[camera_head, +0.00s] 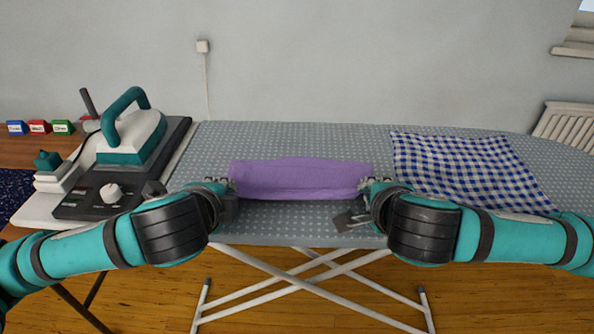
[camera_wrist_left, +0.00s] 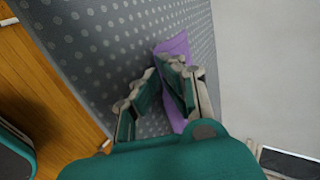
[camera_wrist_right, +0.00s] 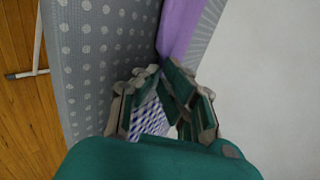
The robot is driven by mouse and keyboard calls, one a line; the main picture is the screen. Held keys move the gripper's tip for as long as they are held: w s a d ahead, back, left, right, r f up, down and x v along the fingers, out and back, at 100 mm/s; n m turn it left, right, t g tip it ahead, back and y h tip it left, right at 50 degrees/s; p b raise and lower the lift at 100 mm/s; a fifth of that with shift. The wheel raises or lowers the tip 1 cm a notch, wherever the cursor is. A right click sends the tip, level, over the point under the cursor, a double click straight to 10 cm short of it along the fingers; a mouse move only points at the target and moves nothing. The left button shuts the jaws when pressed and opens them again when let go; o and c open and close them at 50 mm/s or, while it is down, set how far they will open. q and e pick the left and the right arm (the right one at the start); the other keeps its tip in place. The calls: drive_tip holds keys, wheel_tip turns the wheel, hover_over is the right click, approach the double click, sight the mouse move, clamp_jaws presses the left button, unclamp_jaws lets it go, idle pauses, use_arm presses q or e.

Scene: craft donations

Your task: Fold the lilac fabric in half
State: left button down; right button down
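The lilac fabric (camera_head: 300,180) lies on the ironing board (camera_head: 290,222) as a wide, narrow strip, with its back edge slightly bulged. My left gripper (camera_head: 222,186) is at its left end and my right gripper (camera_head: 372,188) at its right end. In the left wrist view the fabric (camera_wrist_left: 176,48) runs up to the left fingertips (camera_wrist_left: 168,64), which are close together. In the right wrist view the fabric (camera_wrist_right: 178,28) reaches the right fingertips (camera_wrist_right: 160,72). Whether either gripper pinches the cloth is hidden by the fingers.
A blue-and-white checked cloth (camera_head: 465,170) lies on the board to the right. A teal and white iron (camera_head: 135,135) stands on a dark station (camera_head: 95,200) at the left. Small blue, red and green boxes (camera_head: 38,127) sit on a wooden surface further left.

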use_arm(q)
drive_tip(key=c, duration=1.2)
unclamp_jaws()
use_arm(e)
drive_tip(key=c, duration=1.2)
unclamp_jaws()
use_arm(q)
drive_tip(key=s+r, duration=0.4)
drive_tip(key=r, duration=0.5)
use_arm(e)
drive_tip(key=s+r, duration=0.4)
drive_tip(key=r, duration=0.5)
